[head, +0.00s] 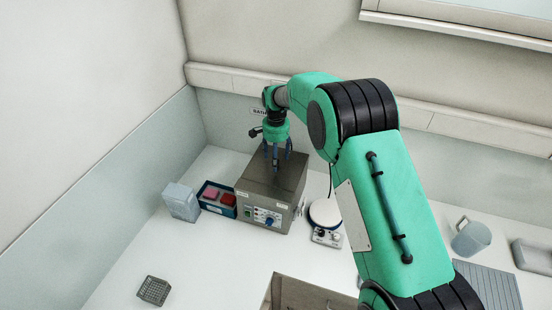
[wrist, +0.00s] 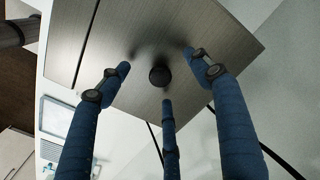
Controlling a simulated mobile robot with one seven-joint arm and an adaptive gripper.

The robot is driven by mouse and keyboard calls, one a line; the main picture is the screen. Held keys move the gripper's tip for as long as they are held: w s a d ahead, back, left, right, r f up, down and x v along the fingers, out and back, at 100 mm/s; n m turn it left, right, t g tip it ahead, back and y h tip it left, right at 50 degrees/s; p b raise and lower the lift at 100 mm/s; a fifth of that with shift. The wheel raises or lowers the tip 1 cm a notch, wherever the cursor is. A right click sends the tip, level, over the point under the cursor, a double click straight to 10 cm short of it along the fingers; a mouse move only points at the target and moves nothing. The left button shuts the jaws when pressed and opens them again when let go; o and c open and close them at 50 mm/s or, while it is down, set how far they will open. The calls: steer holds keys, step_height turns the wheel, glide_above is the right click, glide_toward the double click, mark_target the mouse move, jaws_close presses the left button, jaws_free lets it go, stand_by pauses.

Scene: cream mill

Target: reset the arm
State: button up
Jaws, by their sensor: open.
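My gripper (head: 277,152) is above the lid of a grey metal box (head: 255,187) with a control panel on its front. In the wrist view, my gripper's three blue fingers (wrist: 155,88) are spread open around a small round black knob (wrist: 160,75) on the lid. The fingers are apart from the knob, and nothing is held. I cannot tell how far the fingertips are above the lid. My green arm reaches over the bench from the right in the head view.
Left of the box are a blue tray (head: 206,206) with pink and red blocks and a pale container (head: 180,201). A dark rack (head: 153,290) is at front left. A round white-topped device (head: 325,212) is right of the box. A jug (head: 470,237) stands farther right.

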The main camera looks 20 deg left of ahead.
steer(key=shift+r, duration=0.1)
steer(key=shift+r+p, duration=0.45)
steer(key=shift+r, duration=0.95)
steer(key=shift+r, duration=0.2)
steer(key=shift+r+p, duration=0.55)
steer(key=shift+r, duration=0.75)
steer(key=shift+r, duration=0.1)
steer(key=shift+r+p, duration=0.55)
steer(key=shift+r, duration=0.85)
